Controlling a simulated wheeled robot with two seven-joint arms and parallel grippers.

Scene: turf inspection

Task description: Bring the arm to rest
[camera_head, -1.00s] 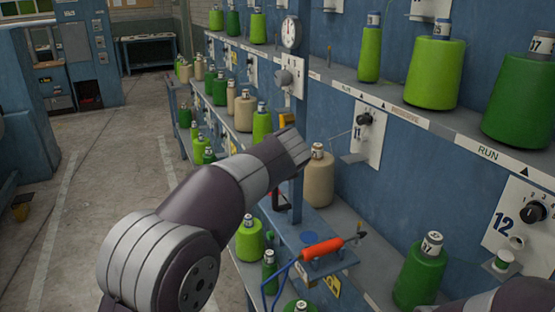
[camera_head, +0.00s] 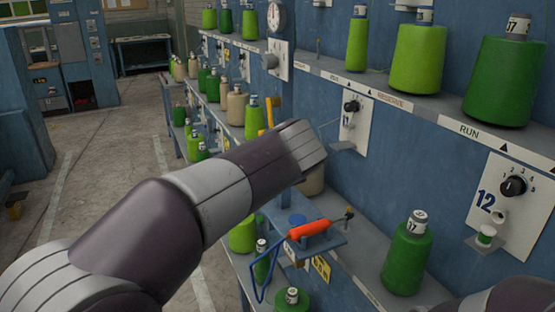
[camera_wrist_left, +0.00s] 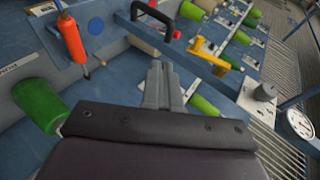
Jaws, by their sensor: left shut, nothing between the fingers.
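My left arm comes in from the lower left in the head view and reaches across the front of the shelving. Its far end covers much of a beige cone (camera_head: 312,181); the fingers are hidden there. In the left wrist view my left gripper (camera_wrist_left: 158,70) is shut, with its fingers together and nothing between them. It points toward the blue frame, below a black handle (camera_wrist_left: 152,20). My right gripper is out of view; only a dark part of my right arm shows at the lower right of the head view.
An orange-handled tool (camera_head: 310,228) with a blue hose rests on a blue bracket (camera_head: 327,243), below the arm's end. A green cone (camera_head: 406,258) stands to its right. A yellow part (camera_wrist_left: 208,54) juts out near the fingers. The concrete aisle (camera_head: 110,170) at left is clear.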

